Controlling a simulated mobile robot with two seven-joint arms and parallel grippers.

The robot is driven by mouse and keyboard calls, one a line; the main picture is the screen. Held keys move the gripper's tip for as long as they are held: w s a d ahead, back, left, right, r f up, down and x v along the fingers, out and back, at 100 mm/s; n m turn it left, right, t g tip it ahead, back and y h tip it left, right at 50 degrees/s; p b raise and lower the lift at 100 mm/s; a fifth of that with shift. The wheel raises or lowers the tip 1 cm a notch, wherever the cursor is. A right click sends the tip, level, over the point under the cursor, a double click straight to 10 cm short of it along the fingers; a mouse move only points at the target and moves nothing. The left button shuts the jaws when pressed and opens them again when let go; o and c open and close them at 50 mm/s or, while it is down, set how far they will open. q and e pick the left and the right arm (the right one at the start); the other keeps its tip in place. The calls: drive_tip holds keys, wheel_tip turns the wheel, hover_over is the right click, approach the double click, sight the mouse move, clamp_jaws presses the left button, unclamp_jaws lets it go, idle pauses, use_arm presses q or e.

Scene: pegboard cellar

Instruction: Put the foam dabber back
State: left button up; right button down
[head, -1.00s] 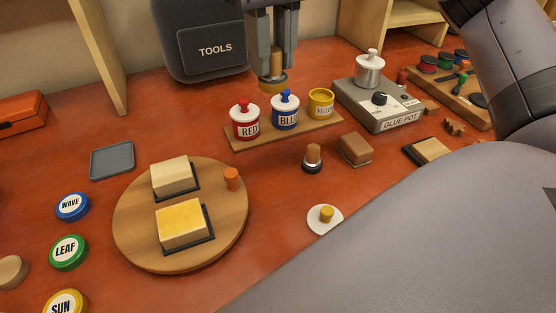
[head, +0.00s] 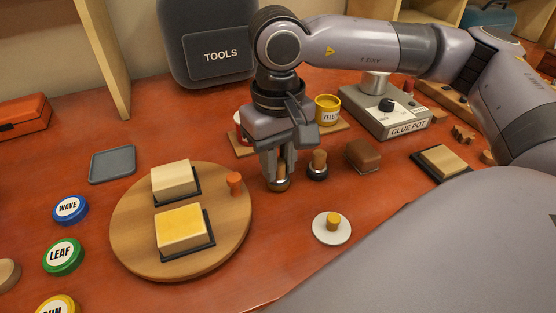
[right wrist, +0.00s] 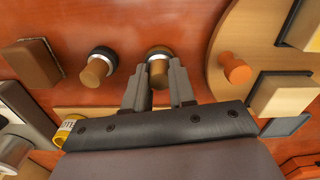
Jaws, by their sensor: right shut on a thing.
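My left gripper is not in view.
The round board (head: 130,230) carries a plain block (head: 172,178), a yellow-topped block (head: 181,229) and an orange peg (head: 235,182). The open yellow pot (head: 327,108) stands behind.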

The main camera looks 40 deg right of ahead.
sight(278, 162)
drive_tip(key=shift+f, duration=0.25)
drive_tip(key=shift+f+b, duration=0.2)
drive_tip(key=shift+b, duration=0.15)
drive_tip(key=c, duration=0.9)
unclamp_jaws()
drive_tip(key=shift+r, duration=0.15)
drive_tip(key=shift+c, duration=0.2)
wheel_tip(278, 162, up, 12)
drive_tip(key=shift+r+p, duration=0.15)
drive_tip(key=shift+p, duration=0.2)
